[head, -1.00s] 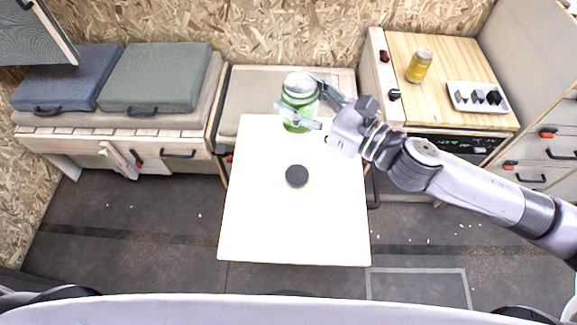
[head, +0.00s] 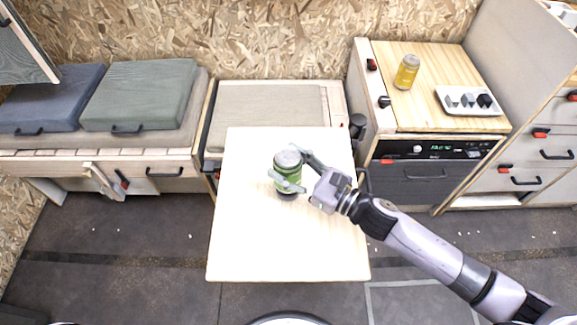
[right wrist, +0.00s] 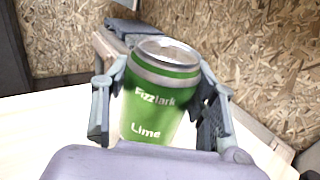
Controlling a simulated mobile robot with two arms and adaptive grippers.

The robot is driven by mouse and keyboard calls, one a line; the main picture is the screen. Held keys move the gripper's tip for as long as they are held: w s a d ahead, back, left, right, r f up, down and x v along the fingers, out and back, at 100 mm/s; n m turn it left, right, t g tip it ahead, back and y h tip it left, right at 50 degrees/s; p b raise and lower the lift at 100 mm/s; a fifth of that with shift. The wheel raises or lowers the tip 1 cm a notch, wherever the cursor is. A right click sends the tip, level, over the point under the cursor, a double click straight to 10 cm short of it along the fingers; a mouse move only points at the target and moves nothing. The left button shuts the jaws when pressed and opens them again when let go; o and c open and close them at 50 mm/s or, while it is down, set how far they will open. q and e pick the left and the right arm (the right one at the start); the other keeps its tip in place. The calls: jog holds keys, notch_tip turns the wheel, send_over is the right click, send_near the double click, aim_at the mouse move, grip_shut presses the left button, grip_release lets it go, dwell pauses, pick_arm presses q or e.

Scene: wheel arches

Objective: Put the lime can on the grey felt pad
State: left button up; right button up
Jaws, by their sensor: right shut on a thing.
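The lime can (head: 288,163) is green with a silver top and stands upright in the fingers of my right gripper (head: 286,167). In the right wrist view the can (right wrist: 158,95) shows its "Fizzlark Lime" label, with a finger on each side. The felt pad (head: 288,197) is a small dark round disc on the pale table. Only its near edge shows below the can; the rest is hidden. The can is over the pad, but I cannot tell whether they touch. My left gripper is not in view.
The pale table (head: 245,245) is otherwise bare. A yellow can (head: 407,72) and a white tray (head: 470,109) with several small blocks stand on the wooden counter at the right. Cushioned benches are at the back left.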

aim_at(300, 173)
jog(key=shift+f, duration=0.2)
jog(key=shift+f, duration=0.2)
jog(key=o, duration=1.5)
jog(key=shift+r, duration=0.1)
jog(key=shift+s+d, duration=0.1)
jog(key=shift+d, duration=0.05)
jog(key=b+v, duration=0.1)
jog(key=v, duration=0.6)
jog(key=shift+s, duration=0.1)
